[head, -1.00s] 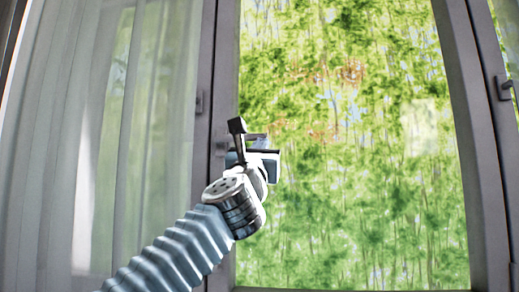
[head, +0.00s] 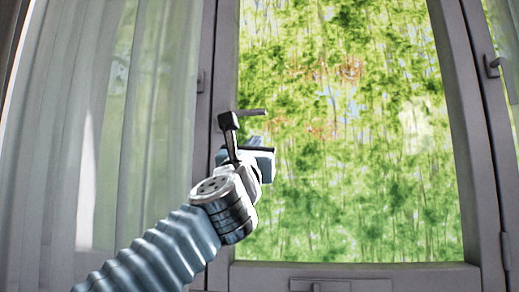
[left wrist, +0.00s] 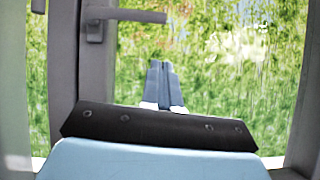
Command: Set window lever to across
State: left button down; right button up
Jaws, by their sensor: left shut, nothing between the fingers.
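The dark grey window lever (head: 250,112) sits on the left upright of the middle window frame and points right, about level, across the edge of the glass. It also shows in the left wrist view (left wrist: 140,16), at the top left. My left gripper (head: 254,140) is just below the lever, apart from it in the picture. In the left wrist view its two blue-grey fingers (left wrist: 164,80) are together with nothing between them. Part of the fingers is hidden behind the gripper body in the head view. My right gripper is not in view.
A sheer curtain (head: 90,120) hangs at the left. Another handle (head: 493,65) is on the right frame, and a small one (head: 200,80) is on the left frame. A grey fitting (head: 340,284) shows at the bottom. Foliage shows through the glass.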

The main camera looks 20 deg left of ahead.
pick_arm(q)
jog(key=shift+b+v, duration=0.8)
jog(key=shift+v, duration=1.95)
jog(key=shift+d, duration=0.2)
